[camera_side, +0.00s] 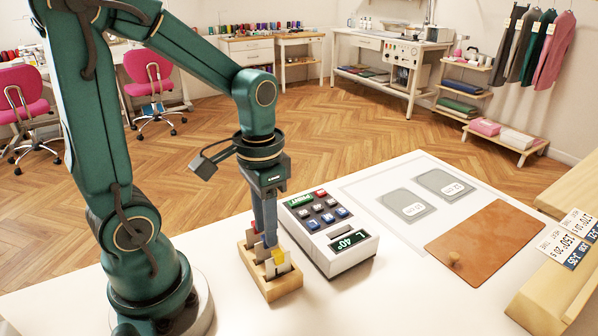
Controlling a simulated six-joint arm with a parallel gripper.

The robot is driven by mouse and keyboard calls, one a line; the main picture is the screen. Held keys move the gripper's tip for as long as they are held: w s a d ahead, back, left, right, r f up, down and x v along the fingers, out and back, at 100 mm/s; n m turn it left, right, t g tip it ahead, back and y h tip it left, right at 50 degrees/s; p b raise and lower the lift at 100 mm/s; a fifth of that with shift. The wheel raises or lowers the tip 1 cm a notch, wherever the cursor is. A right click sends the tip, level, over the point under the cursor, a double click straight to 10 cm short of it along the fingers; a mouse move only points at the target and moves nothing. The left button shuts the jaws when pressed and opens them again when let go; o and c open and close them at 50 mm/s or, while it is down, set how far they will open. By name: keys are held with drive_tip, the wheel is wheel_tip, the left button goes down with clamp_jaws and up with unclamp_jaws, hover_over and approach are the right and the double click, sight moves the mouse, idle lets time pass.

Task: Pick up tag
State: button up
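My gripper (269,240) points straight down over a small wooden holder (284,290) on the white table. The holder has slots with several upright pieces that look like tags. One has a yellow top (278,257), and blue and red bits show beside the fingers. My fingertips are down among these pieces, at the holder's middle. The fingers look close together from this side, and I cannot tell whether they grip a piece. Larger printed tags (571,236), white and dark blue, lie at the right edge on a wooden stand.
A white keypad device (330,232) with a green "40°" display stands just right of the holder. Farther right are two grey plates with labels (407,205) on a white mat and a brown leather board (487,243) with a wooden knob. The front middle of the table is clear.

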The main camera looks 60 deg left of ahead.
sight(263, 253)
drive_tip(key=shift+f, duration=1.45)
clamp_jaws()
drive_tip(key=shift+r, duration=0.1)
